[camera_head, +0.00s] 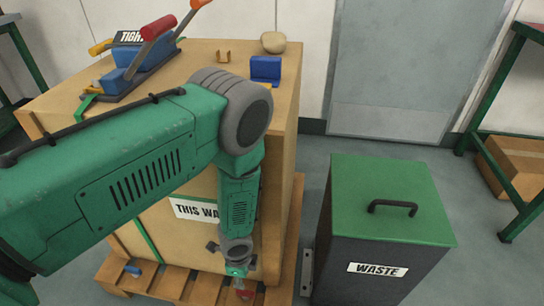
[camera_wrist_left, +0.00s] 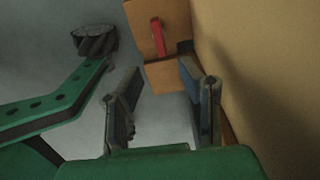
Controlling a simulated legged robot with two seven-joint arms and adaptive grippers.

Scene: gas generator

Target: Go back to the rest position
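My left arm reaches in from the left in the head view, its forearm hanging down in front of the wooden crate (camera_head: 285,130). My left gripper (camera_head: 238,270) is low beside the crate, above the pallet (camera_head: 172,283). In the left wrist view the gripper (camera_wrist_left: 160,68) has its two fingers apart with nothing between them. A red piece (camera_wrist_left: 157,37) lies on the pallet wood beyond the fingertips, apart from them; it also shows below the gripper in the head view (camera_head: 244,289). My right gripper is not in view.
A waste bin (camera_head: 385,200) with a green lid stands right of the crate. On the crate are a strap tensioner (camera_head: 140,70) with a red handle, a blue block (camera_head: 265,68) and a tan lump (camera_head: 273,42). A green-framed table (camera_head: 500,130) stands at far right. Bare floor lies behind the bin.

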